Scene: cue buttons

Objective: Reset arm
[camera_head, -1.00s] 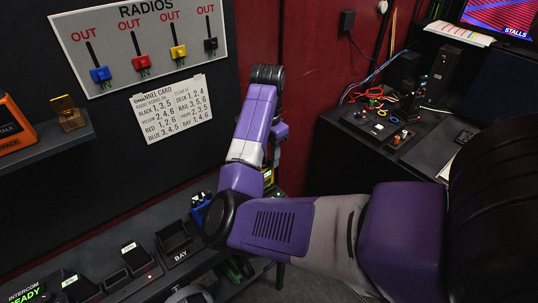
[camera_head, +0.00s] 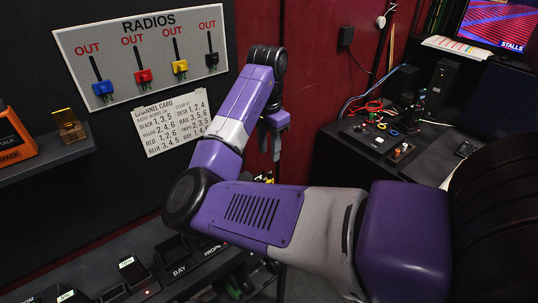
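My purple and grey arm reaches in from the right and bends up at its elbow in the middle of the head view. My gripper (camera_head: 271,148) hangs below the wrist, pointing down, in front of the dark red wall. It is small and dark here, partly behind the wrist, and I cannot make out its finger gap. No object is seen in it. It is apart from the radio board (camera_head: 140,55) and above the lower shelf (camera_head: 150,245).
The channel card (camera_head: 165,128) hangs under the board, its right edge covered by my arm. An orange device (camera_head: 14,138) stands on the left shelf. Several dark devices line the lower shelf, labelled BAY (camera_head: 180,271) and PROPS. A cluttered desk (camera_head: 340,150) with cables stands at right.

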